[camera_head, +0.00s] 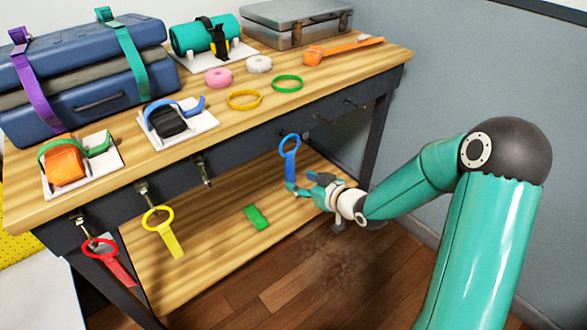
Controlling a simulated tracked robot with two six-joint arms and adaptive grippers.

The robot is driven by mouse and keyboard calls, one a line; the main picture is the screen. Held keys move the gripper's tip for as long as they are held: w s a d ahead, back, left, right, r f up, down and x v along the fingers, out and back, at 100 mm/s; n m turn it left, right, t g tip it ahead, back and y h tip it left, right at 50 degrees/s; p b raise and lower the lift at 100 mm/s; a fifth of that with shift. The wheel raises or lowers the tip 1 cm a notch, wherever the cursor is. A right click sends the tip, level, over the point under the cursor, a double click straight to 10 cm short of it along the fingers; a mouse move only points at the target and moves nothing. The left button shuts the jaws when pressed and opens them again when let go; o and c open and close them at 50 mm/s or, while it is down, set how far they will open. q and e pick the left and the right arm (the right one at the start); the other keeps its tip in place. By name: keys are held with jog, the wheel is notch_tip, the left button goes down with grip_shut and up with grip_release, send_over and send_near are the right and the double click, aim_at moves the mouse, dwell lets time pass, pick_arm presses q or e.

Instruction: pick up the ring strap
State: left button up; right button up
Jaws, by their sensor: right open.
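A blue ring strap (290,160) is upright in front of the table's front edge, ring at the top and flat tail below. I cannot tell clearly whether a hook holds its ring. My right gripper (297,185) is open, with its fingers at the lower end of the blue tail. I cannot tell whether they touch it. A yellow ring strap (165,232) and a red ring strap (113,262) hang from hooks at the table's front, to the left. My left gripper is not in view.
The wooden table (330,75) carries blue cases (95,100), a silver case (297,20), strap mounts, coloured rings and an orange strap (345,50). A green block (256,217) lies on the lower shelf (205,265). Several hooks stick out in front. Floor on the right is open.

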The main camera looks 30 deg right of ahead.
aim_at(292, 176)
jog(key=shift+b+x, duration=0.4)
jog(key=shift+x, duration=2.9)
jog(key=shift+d+r, duration=0.1)
jog(key=shift+d, duration=0.05)
grip_shut()
